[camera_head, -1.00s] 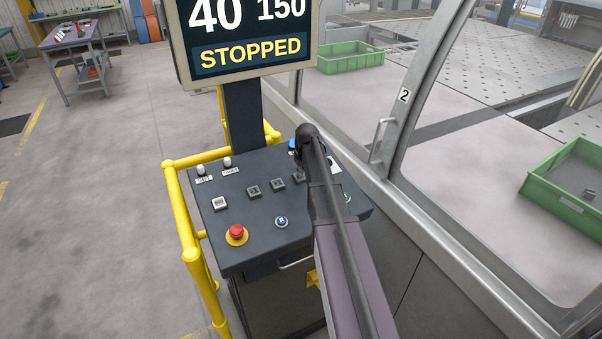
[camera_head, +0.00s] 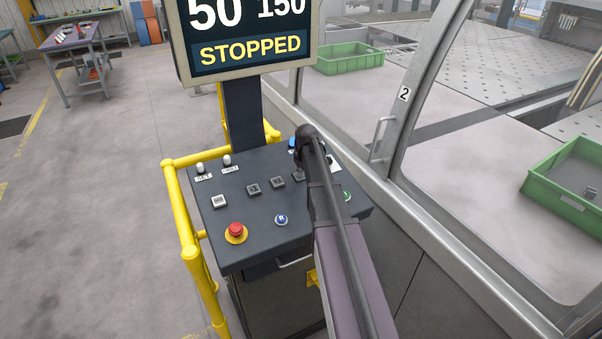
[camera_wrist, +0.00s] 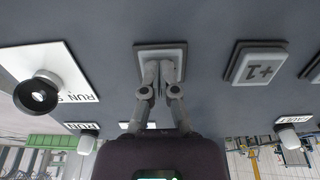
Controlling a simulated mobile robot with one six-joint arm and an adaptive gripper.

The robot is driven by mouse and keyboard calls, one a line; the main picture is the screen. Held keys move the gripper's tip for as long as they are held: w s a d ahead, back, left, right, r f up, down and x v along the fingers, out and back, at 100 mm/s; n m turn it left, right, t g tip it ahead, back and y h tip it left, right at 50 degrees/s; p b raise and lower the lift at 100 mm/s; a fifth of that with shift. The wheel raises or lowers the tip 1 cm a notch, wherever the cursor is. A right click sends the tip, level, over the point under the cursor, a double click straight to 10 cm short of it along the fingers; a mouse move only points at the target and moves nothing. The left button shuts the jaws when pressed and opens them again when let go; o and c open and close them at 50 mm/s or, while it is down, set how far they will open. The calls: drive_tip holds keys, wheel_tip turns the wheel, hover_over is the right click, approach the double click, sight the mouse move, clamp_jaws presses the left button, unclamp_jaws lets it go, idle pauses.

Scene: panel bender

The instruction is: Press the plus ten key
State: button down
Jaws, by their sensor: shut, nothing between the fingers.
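In the wrist view a square grey key (camera_wrist: 160,52) in a dark frame lies at my fingertips. Its label is hidden behind the fingers. In the head view my arm covers most of this spot on the console. The display (camera_head: 248,45) reads 50, 150 and STOPPED.
A glazed guard frame (camera_head: 415,80) stands at the right.

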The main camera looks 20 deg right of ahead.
drive_tip(key=shift+s+r+p, duration=0.2)
drive_tip(key=shift+r+p, duration=0.4)
drive_tip(key=shift+p, duration=0.2)
drive_tip(key=p+v, duration=0.3)
drive_tip(key=shift+w+a, duration=0.1)
drive_tip(key=p+v, duration=0.9)
drive_tip(key=shift+r, duration=0.45)
idle(0.8)
